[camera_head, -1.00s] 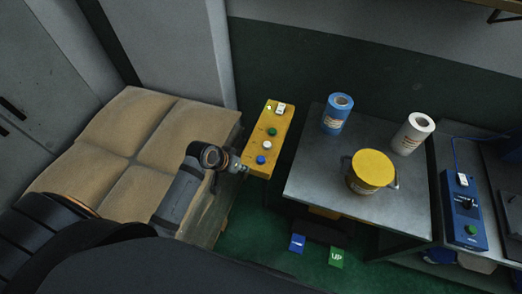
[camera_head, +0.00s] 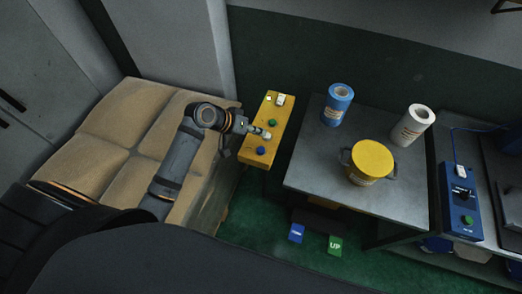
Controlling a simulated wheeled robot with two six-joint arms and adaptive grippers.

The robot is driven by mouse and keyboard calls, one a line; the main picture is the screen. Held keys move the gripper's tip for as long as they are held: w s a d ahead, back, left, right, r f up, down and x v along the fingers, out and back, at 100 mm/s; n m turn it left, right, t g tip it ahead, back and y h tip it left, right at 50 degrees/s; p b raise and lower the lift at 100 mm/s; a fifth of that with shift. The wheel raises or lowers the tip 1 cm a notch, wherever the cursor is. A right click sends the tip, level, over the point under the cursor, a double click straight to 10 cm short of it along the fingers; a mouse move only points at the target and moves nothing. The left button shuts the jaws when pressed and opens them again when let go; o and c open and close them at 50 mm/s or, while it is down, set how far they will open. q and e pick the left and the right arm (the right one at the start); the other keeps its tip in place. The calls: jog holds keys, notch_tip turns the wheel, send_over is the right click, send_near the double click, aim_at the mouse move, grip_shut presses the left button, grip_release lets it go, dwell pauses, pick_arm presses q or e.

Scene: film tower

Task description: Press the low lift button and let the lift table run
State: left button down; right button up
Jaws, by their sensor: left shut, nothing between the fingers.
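A yellow button box (camera_head: 279,112) stands left of the grey table (camera_head: 318,163). It carries a green button (camera_head: 272,124), a blue button (camera_head: 261,151) and a white switch (camera_head: 281,99) at its far end. My left gripper (camera_head: 268,134) reaches in from the left, shut and empty, with its tip over the box between the green and blue buttons. It hides the white button there; I cannot tell whether it touches it. Below the table's front are a blue plate (camera_head: 296,233) and a green plate marked UP (camera_head: 335,245). My right gripper is not in view.
On the table stand a blue roll (camera_head: 337,105), a white roll (camera_head: 411,126) and a yellow-lidded pot (camera_head: 371,161). Stacked tan sacks (camera_head: 110,135) lie under my left arm. A blue control box (camera_head: 460,207) is at the right.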

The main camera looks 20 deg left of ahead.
aim_at(259, 150)
pick_arm(q)
notch_tip(259, 150, down, 7)
jog(key=b, duration=0.6)
jog(key=shift+f, duration=0.35)
dwell(0.7)
jog(key=shift+f, duration=0.1)
jog(key=shift+f, duration=0.3)
